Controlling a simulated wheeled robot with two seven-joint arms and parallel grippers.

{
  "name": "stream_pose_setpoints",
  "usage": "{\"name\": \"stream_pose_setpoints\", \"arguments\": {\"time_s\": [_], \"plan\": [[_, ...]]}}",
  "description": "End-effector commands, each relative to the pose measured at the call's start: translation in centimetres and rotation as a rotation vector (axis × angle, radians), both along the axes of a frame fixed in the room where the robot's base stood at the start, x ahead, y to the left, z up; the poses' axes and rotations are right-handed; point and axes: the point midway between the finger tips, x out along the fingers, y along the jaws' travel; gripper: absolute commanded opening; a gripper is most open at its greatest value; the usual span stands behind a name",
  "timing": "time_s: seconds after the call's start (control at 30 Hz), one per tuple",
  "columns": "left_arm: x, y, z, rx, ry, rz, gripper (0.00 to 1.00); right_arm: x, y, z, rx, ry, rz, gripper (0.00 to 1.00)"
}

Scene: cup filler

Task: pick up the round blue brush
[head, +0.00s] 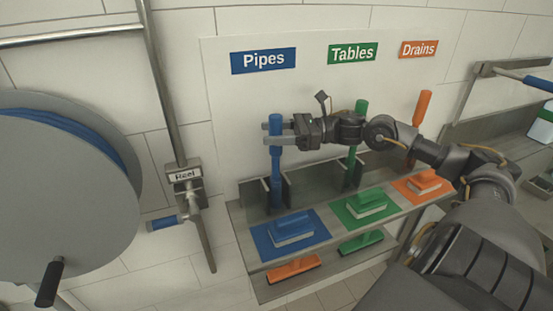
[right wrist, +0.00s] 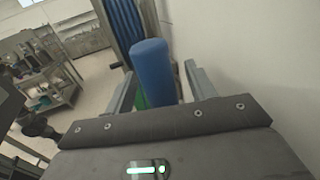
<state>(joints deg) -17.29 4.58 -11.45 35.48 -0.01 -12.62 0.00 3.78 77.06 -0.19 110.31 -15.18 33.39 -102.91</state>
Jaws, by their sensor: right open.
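The round blue brush (head: 276,165) stands upright in a metal holder under the blue Pipes sign (head: 263,61); only its blue handle shows, and its lower end is hidden in the holder. My right gripper (head: 266,134) comes in from the right at the upper part of the handle, with its fingers open. In the right wrist view the blue handle (right wrist: 155,72) stands between the two open fingers, with a gap visible on the right side. My left gripper is not in view.
A green handle (head: 360,118) and an orange handle (head: 422,107) stand farther right. Flat blue (head: 294,232), green (head: 366,205) and orange (head: 424,181) brushes lie on the shelf below. A hose reel (head: 60,200) and a vertical pipe (head: 163,80) stand at left.

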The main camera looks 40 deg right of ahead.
Motion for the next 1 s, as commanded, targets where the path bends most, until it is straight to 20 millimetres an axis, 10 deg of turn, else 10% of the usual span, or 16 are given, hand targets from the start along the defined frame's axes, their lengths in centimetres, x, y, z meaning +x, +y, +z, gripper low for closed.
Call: {"name": "stream_pose_setpoints", "arguments": {"time_s": [0.53,1.0], "plan": [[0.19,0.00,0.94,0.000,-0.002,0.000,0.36,0.81,1.32,0.02,-0.001,0.000,0.003,0.54],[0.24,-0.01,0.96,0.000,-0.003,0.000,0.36,0.79,1.29,0.08,-0.001,-0.002,0.002,0.07]]}}
